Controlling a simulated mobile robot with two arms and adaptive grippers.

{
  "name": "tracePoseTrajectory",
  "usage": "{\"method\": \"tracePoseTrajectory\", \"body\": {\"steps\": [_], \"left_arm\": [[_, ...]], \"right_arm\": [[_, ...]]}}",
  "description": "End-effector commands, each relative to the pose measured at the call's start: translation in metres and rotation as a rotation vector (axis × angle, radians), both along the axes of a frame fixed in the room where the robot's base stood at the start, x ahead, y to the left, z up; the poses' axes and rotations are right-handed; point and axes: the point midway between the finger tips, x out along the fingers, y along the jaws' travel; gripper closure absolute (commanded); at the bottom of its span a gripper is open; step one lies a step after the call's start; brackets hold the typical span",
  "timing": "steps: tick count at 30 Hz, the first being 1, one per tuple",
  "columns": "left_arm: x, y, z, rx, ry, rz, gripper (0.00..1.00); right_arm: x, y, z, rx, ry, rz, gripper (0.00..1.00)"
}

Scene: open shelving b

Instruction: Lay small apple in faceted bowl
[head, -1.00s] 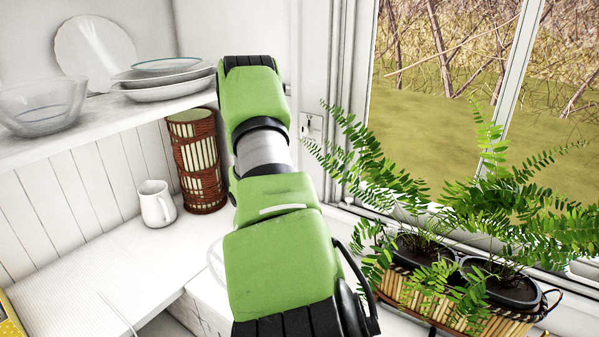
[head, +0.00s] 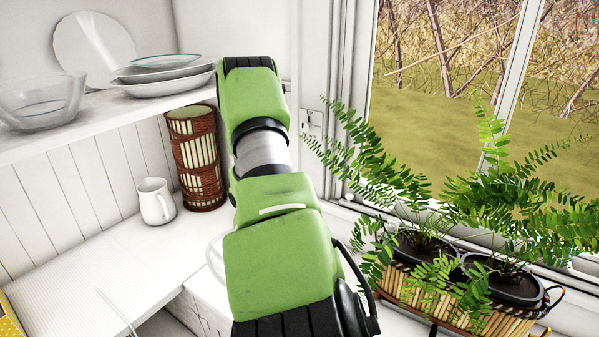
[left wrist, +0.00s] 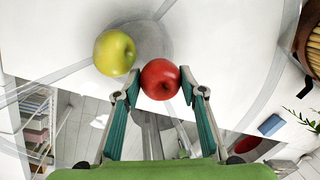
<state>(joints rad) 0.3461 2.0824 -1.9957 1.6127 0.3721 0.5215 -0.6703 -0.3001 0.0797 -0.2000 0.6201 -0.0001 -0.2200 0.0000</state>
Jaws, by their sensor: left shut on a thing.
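My left gripper (left wrist: 160,92) is shut on a red apple (left wrist: 160,78) held between its two fingertips in the left wrist view. A yellow-green apple (left wrist: 114,53) is beside it, up and to the left, apart from the fingers. Clear, straight-edged glass lines around the apples look like a faceted bowl (left wrist: 262,92); I cannot tell whether the red apple touches it. In the head view a curved glass edge (head: 213,256) shows just left of my green arm, which hides the rest and the gripper. My right gripper is in neither view.
A glass bowl (head: 42,108) and stacked plates (head: 165,90) stand on the upper shelf. A white jug (head: 156,201) and a wicker-wrapped cylinder (head: 196,155) stand below. Potted ferns (head: 465,285) crowd the right by the window. The counter left of my arm is mostly clear.

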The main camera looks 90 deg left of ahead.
Motion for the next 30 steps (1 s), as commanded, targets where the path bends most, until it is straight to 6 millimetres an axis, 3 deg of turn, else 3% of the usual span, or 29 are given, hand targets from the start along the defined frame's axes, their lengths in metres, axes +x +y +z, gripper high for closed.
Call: {"method": "tracePoseTrajectory", "body": {"steps": [24,25,26,27,30], "left_arm": [[-0.0001,0.0001,-0.0091,0.0,0.0,0.0,0.85],[-0.0001,0.0001,-0.0091,0.0,0.0,0.0,0.57],[-0.0001,0.0001,-0.0091,0.0,0.0,0.0,0.49],[-0.0003,0.0002,-0.0092,0.001,0.001,0.0,0.43],[-0.0005,0.0006,-0.0091,0.001,0.001,0.0,0.43]], "right_arm": [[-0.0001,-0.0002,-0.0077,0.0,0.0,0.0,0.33],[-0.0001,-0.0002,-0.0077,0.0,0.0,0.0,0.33],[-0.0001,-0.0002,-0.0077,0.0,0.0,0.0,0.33],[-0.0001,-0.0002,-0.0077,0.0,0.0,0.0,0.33],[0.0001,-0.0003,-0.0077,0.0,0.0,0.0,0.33]]}}
